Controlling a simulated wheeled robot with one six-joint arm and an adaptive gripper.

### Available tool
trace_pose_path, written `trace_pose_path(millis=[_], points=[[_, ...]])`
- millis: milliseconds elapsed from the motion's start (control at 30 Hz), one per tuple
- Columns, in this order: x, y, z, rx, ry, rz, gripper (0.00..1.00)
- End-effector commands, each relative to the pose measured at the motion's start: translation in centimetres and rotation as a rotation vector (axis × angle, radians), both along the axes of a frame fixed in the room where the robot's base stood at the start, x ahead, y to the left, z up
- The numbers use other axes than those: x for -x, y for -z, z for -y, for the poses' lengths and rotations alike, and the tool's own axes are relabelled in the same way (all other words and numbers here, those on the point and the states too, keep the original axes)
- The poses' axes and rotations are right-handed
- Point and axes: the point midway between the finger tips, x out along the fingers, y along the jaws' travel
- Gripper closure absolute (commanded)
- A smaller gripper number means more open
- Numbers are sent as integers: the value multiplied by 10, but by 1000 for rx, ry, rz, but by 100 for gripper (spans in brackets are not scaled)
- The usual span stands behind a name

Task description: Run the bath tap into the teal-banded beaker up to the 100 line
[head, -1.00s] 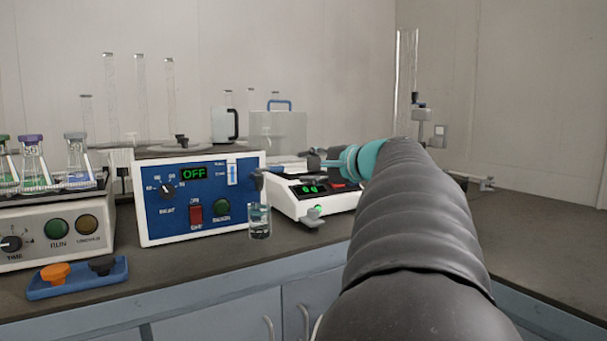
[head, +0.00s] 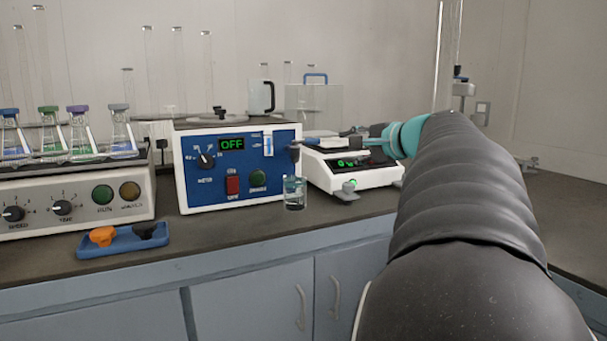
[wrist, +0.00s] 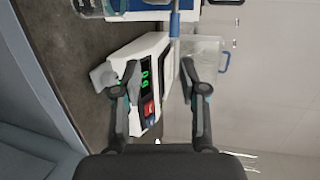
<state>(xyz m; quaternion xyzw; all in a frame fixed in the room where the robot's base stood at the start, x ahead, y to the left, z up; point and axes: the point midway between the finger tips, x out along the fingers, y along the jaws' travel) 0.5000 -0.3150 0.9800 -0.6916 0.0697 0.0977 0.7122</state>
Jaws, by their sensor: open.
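The bath (head: 240,185) is a white box with a blue front, a dial, a red switch and a green "OFF" display. Its dark tap (head: 294,153) sticks out at the right of the front. A small clear beaker (head: 294,194) stands upright below the tap. It seems to hold some clear liquid. Its band and marks are too small to read. My gripper (head: 352,140) is to the right of the tap, above the white balance, apart from the beaker. In the wrist view its fingers (wrist: 160,75) are spread and empty. A glass edge (wrist: 88,8), probably the beaker, shows there at top left.
The white balance (head: 355,176) with a green display stands right of the bath. At left are a shaker (head: 75,205) with several flasks and a blue tray (head: 122,240) with orange and black pieces. A clear box (head: 313,105) stands behind. The front counter strip is mostly clear.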

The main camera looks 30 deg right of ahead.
Motion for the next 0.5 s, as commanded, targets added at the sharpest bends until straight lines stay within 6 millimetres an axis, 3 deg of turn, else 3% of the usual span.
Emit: trace_pose_path(millis=[67, 267, 367, 500], points=[[6, 17, 12, 67, 33, -75, 58], [36, 55, 72, 352, 207, -312, 58], [55, 60, 105, 519, 296, -414, 58], [81, 50, 147, 777, 407, -532, 58]])
